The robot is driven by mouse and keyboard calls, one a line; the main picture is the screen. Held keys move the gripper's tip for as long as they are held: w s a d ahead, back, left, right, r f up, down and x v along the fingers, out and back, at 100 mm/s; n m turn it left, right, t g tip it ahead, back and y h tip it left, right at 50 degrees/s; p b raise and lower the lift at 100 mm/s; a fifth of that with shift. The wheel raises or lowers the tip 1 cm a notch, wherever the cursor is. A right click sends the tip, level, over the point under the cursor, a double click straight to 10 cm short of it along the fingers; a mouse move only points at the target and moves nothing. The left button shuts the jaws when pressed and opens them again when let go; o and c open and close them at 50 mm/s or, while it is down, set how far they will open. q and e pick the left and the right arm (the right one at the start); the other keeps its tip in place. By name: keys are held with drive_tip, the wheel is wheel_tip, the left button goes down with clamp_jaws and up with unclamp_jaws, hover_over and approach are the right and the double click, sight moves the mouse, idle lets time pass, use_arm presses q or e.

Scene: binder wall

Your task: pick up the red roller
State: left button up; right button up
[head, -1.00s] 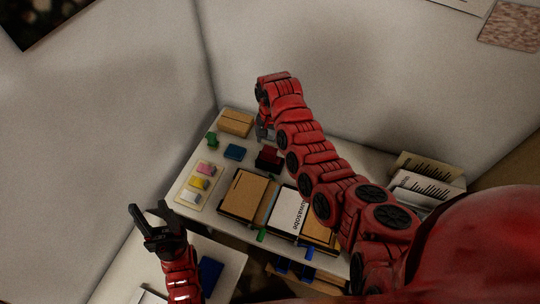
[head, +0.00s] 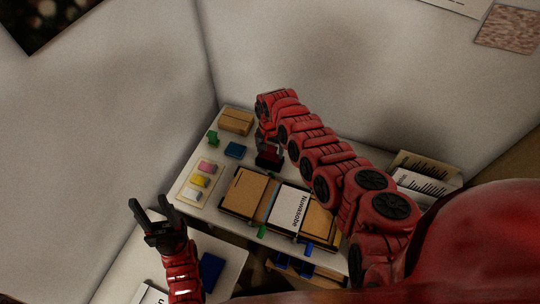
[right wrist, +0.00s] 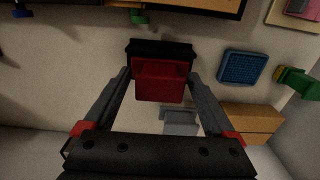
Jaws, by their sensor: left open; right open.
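The red roller (head: 270,161), a dark red block on a black base, stands on the white desk (head: 207,213). In the right wrist view the red roller (right wrist: 160,82) is upper centre, between the fingertips. My right gripper (head: 268,146) is at the roller in the head view, partly hidden by its own arm. In the right wrist view my right gripper (right wrist: 160,77) is open, with one finger on each side of the red block; I cannot tell whether they touch it. My left gripper (head: 150,204) is open and empty at the lower left, away from the roller.
A blue pad (head: 235,150), a green item (head: 212,139) and a cardboard box (head: 236,121) lie near the roller. A tray of coloured blocks (head: 184,195) is at the left. Binders (head: 244,191) line the front. Walls enclose the desk's back and left.

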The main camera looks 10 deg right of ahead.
drive_tip(key=c, duration=1.3)
drive_tip(key=shift+r, duration=0.1)
drive_tip(key=shift+r, duration=1.05)
wheel_tip(320, 180, up, 7)
drive_tip(key=shift+f+b, duration=0.2)
drive_tip(key=shift+b, duration=0.95)
drive_tip(key=shift+r, duration=0.6)
